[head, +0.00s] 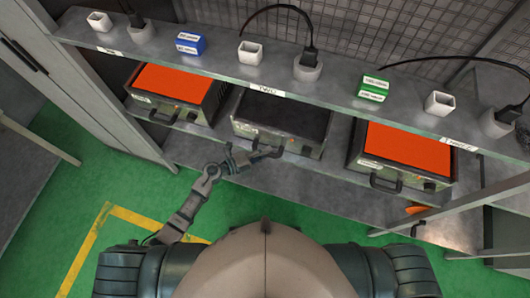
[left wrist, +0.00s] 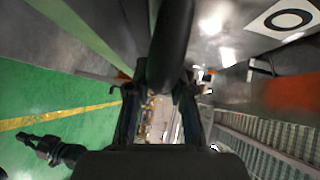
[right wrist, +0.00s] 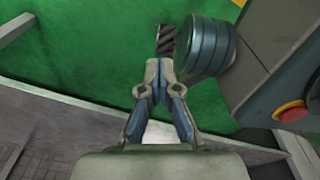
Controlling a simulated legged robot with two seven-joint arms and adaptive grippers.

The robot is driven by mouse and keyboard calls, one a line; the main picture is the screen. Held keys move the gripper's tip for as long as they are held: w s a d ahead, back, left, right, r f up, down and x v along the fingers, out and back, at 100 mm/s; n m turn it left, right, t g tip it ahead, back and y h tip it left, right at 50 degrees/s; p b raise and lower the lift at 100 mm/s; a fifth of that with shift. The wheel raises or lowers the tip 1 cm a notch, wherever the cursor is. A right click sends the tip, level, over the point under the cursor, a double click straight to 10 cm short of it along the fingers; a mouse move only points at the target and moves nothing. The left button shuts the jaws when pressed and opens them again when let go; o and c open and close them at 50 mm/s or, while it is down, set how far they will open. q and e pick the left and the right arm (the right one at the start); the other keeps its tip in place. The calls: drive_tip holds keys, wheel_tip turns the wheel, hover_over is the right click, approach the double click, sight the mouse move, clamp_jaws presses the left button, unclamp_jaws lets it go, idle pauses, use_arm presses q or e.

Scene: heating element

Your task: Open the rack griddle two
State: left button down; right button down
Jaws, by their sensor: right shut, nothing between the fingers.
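Griddle two (head: 282,118) is the middle unit in the head view, with a dark top and a front handle, under the shelf label "TWO" (head: 264,91). My left gripper (head: 268,152) is at its front handle. In the left wrist view, a dark handle bar (left wrist: 171,45) comes down between the spread fingers of my left gripper (left wrist: 158,95). Firm contact cannot be made out. Griddle two's rack looks in place in its body. My right gripper (right wrist: 160,65) shows in the right wrist view, shut and empty, over the green floor.
Griddles with orange tops stand left (head: 175,82) and right (head: 405,145) of griddle two. The shelf (head: 215,62) above carries white cups, plugs, a blue block (head: 190,43) and a green block (head: 375,88). A red button (right wrist: 290,110) is right of my right gripper. Green floor is open at left.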

use_arm(q)
drive_tip(key=shift+s+f, duration=0.1)
